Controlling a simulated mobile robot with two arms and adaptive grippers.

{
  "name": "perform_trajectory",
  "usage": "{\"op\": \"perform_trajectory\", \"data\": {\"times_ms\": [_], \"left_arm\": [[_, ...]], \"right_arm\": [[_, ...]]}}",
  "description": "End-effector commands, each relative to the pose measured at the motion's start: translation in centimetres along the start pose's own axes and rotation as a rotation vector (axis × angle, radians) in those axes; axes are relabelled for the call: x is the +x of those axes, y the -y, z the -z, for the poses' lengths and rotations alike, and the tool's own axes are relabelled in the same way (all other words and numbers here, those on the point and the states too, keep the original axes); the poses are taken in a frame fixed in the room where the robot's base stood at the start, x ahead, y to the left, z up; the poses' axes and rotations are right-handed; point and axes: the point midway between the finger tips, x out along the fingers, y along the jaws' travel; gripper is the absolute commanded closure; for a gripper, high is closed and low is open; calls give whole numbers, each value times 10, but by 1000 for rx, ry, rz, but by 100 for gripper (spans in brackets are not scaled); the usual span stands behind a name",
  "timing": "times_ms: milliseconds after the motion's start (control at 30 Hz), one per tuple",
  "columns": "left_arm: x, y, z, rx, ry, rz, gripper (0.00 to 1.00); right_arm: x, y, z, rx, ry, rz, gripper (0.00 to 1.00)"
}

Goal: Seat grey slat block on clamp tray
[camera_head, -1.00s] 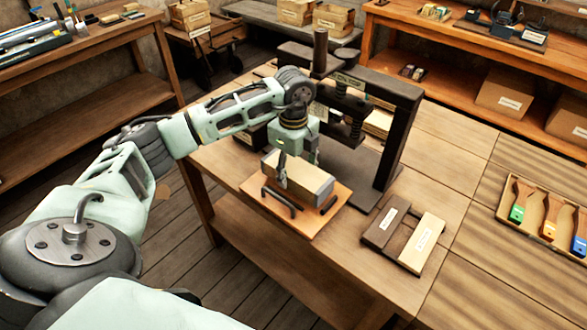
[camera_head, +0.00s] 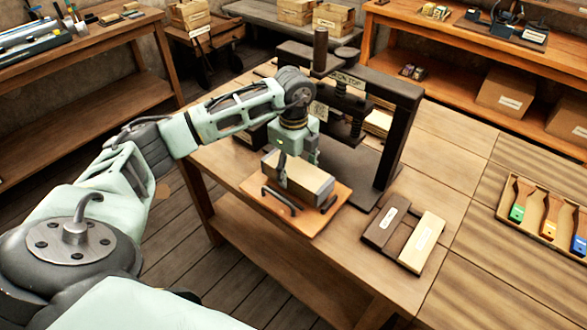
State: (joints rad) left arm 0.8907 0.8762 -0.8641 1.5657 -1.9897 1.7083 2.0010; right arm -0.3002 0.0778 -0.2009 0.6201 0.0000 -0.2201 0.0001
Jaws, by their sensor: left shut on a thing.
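The grey slat block (camera_head: 312,188), with a pale tan top and a greyish side, is in my left gripper (camera_head: 294,168). The gripper reaches down from above, with one finger in front of the block and the other largely hidden behind it. The block is right over the orange-brown clamp tray (camera_head: 257,186), low between its dark handles (camera_head: 281,203). I cannot tell whether its underside rests fully on the tray. My right gripper is not in view.
The dark press (camera_head: 395,135) with its screw stands just behind and right of the tray.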

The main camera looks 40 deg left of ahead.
Motion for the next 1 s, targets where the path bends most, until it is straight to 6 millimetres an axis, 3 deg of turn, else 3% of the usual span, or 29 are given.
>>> {"op": "perform_trajectory", "data": {"times_ms": [933, 967, 1000], "left_arm": [[19, 0, 0, 0, 0, 1, 84], [18, 0, 0, 0, 0, 2, 42], [18, 0, 0, 0, 0, 2, 38]], "right_arm": [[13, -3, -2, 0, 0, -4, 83], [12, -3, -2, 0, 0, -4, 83], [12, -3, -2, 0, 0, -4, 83]]}}
